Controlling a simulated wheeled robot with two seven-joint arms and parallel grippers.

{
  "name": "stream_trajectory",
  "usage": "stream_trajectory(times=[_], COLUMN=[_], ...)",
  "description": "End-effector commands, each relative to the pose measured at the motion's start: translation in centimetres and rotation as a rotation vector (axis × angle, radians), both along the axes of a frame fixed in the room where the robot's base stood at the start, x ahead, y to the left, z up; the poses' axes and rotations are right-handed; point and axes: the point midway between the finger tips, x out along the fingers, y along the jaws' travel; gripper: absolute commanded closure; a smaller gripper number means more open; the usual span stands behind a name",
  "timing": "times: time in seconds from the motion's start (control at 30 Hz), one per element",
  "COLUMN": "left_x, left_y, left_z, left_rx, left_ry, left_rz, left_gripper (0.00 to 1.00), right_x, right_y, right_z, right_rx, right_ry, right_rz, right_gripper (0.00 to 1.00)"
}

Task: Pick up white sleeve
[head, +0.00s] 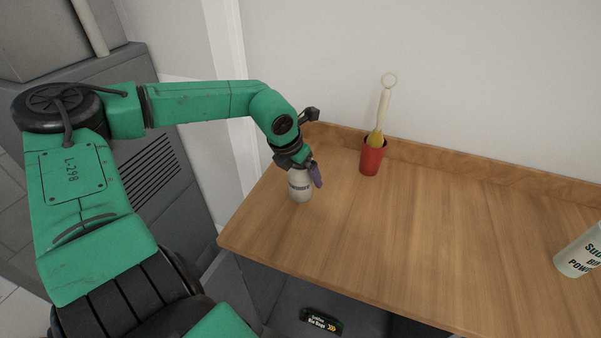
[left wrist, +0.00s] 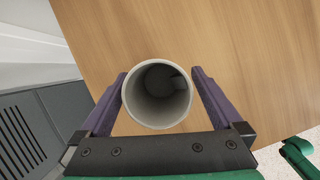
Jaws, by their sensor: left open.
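The white sleeve (head: 299,187) is a pale, hollow cylinder standing upright on the wooden table near its left end. In the left wrist view I look down into its round open top, and its rim (left wrist: 157,127) shows between my fingers. My left gripper (head: 306,178) reaches down over it from the left. In the left wrist view the two purple fingers of the left gripper (left wrist: 157,100) are open, one on each side of the sleeve, with a small gap visible at least on the right. My right gripper is not in view.
The wooden table (head: 420,230) has a raised back edge. A red cup (head: 371,158) holding a brush (head: 382,110) stands right of the sleeve. A white bottle (head: 578,256) is at the far right. A dark packet (head: 321,321) lies below the table. The middle of the table is clear.

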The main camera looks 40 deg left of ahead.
Motion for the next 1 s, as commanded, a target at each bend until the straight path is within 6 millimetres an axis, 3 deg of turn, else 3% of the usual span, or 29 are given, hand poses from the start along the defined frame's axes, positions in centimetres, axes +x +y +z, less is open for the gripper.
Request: stream_trajectory(times=[0.1,0.37,0.47,0.6,0.87,1.0], left_x=[0.4,0.7,0.6,0.6,0.7,0.7], left_y=[0.1,0.0,0.0,0.0,0.0,0.0], left_z=[-1.3,-1.5,-1.5,-1.5,-1.4,-0.1], left_rx=[0.002,0.000,0.000,0.000,0.000,0.000], left_ry=[0.003,-0.002,-0.001,-0.001,-0.002,-0.005], left_rz=[0.000,-0.001,-0.001,-0.001,-0.001,0.000], left_gripper=[0.00,0.00,0.31,0.82,0.82,0.82], right_x=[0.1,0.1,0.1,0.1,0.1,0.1], right_y=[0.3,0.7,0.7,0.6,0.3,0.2], right_z=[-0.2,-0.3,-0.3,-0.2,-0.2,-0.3], right_rx=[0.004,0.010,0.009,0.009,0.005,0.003], right_ry=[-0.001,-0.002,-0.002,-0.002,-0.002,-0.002], right_rz=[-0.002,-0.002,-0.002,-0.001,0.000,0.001], right_gripper=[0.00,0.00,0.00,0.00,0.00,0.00])
